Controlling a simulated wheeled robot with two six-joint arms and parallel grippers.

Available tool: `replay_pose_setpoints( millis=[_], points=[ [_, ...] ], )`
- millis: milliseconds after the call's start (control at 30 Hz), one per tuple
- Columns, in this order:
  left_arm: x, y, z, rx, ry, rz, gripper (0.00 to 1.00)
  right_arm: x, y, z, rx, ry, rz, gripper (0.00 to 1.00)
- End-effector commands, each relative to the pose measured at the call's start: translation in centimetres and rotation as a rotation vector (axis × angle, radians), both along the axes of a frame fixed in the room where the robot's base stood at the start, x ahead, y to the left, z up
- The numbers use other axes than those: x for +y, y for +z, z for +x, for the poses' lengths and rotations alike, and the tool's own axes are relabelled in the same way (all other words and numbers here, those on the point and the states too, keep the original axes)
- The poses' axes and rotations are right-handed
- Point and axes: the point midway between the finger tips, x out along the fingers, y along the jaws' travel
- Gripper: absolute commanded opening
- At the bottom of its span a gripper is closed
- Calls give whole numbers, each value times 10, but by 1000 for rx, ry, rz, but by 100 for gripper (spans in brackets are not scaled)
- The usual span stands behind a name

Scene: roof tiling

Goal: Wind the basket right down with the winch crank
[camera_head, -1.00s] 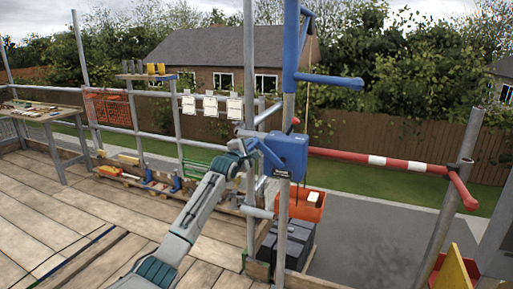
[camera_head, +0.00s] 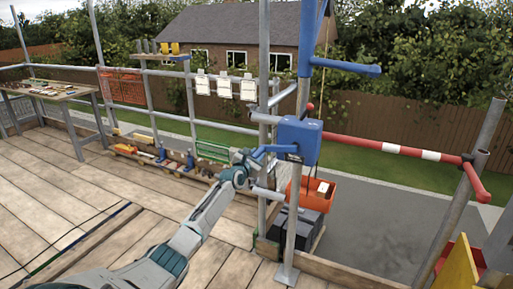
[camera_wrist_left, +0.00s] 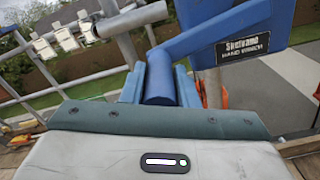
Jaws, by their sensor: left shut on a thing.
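The blue winch (camera_head: 300,139) is fixed to a scaffold pole, with its blue crank arm (camera_head: 274,149) reaching left. My left gripper (camera_head: 247,159) is at the crank's outer end. In the left wrist view, its fingers are shut on the blue crank handle (camera_wrist_left: 160,78), and the winch box (camera_wrist_left: 243,35) is at the upper right. The orange basket (camera_head: 311,192) hangs on a rope beyond the pole, above dark crates, with a pale item inside. Whether it touches anything below cannot be told. My right gripper is out of view.
A red-and-white barrier bar (camera_head: 390,149) extends right from beside the winch. Scaffold poles stand close around the crank. A blue hoist arm (camera_head: 345,66) is above. A workbench (camera_head: 50,88) stands far left; the plank deck (camera_head: 110,175) is largely clear.

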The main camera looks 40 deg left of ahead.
Motion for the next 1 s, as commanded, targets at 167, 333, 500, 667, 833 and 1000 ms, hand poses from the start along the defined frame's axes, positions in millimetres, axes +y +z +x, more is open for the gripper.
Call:
replay_pose_setpoints(
  millis=[167, 333, 500, 667, 833, 1000],
  points=[
    [-1, -15, -1, 7, 1, -5, 0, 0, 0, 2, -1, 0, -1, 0],
    [-3, -21, 0, 8, 1, -3, 0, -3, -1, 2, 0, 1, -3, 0],
    [-4, -23, 0, 9, 1, -2, 0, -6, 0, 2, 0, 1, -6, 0],
    [-4, -23, 0, 9, 1, -1, 0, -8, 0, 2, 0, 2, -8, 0],
    [-5, -23, 0, 10, 0, -1, 0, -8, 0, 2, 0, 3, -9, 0],
    [-5, -22, 0, 7, 0, -2, 49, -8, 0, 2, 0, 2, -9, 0]
  ],
)
